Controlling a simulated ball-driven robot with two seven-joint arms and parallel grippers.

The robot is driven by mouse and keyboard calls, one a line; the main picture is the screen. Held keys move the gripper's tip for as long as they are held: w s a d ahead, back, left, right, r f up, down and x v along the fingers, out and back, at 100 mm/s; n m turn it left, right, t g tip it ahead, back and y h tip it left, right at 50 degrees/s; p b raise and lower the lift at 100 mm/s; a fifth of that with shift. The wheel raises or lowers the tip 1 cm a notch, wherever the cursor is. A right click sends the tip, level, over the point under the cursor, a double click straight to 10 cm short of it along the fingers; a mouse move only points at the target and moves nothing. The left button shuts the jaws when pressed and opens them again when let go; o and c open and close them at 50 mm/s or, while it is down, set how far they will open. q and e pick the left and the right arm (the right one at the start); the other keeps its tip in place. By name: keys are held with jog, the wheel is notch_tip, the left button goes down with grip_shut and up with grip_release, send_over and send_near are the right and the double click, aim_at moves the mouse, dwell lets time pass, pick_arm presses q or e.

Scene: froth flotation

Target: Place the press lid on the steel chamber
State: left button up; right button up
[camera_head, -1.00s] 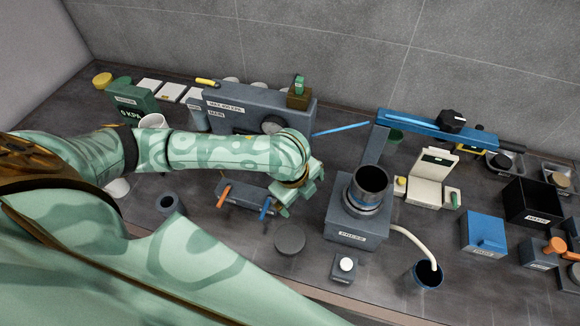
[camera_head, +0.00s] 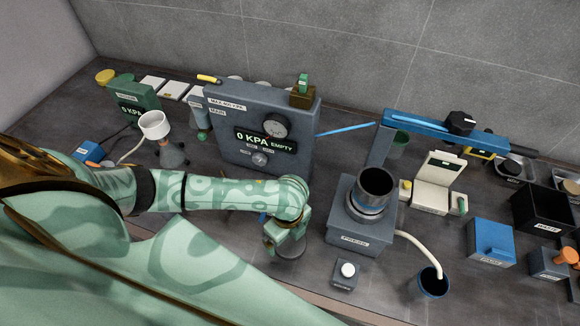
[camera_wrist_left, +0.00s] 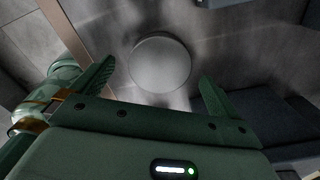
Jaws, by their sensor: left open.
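The press lid, a round grey disc (camera_head: 290,250), lies flat on the dark bench left of the press, partly hidden by my left gripper (camera_head: 284,238). In the left wrist view the disc (camera_wrist_left: 160,62) shows between the two spread green fingers (camera_wrist_left: 157,76). My left gripper is open and empty above the disc; the exact gap is unclear. The steel chamber (camera_head: 375,188) is an open-topped dark cylinder standing on the grey block labelled PRESS (camera_head: 354,238). Nothing covers its mouth. My right gripper is out of view.
A blue lever arm (camera_head: 425,128) stands behind the chamber. A small block with a white knob (camera_head: 346,270) sits in front of the press. A pale hose (camera_head: 412,240) runs to a dark blue cup (camera_head: 432,284). A gauge box (camera_head: 230,130) stands behind my left arm.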

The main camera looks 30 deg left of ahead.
pick_arm(q)
notch_tip(320, 180, down, 3)
jog(key=shift+w+d+f+b, duration=0.1)
jog(key=shift+b, duration=0.3)
jog(key=c, duration=1.3)
jog(key=shift+r, duration=0.4)
notch_tip(320, 180, up, 2)
jog(key=shift+r+p, duration=0.1)
jog(key=shift+p, duration=0.5)
jog(key=s+d+r+p, duration=0.2)
jog(key=s+r, duration=0.3)
jog(key=s, duration=0.2)
jog(key=s+d+r+p, duration=0.2)
jog(key=s+r+p, duration=0.1)
jog(key=s+r, duration=0.3)
jog(key=n+b, duration=1.5)
jog(key=n, duration=0.5)
send_over(289, 240)
jog(key=s, duration=0.4)
jog(key=f, duration=0.1)
jog(key=shift+n, duration=0.3)
jog(key=w+r+b, duration=0.1)
jog(key=w, duration=0.2)
jog(key=w+a+r+b, duration=0.1)
jog(key=w+b, duration=0.1)
jog(key=w+r+b, duration=0.2)
jog(key=w, duration=0.1)
jog(key=shift+w+a+r, duration=0.1)
jog(key=shift+w+a, duration=0.05)
jog(key=shift+w, duration=0.2)
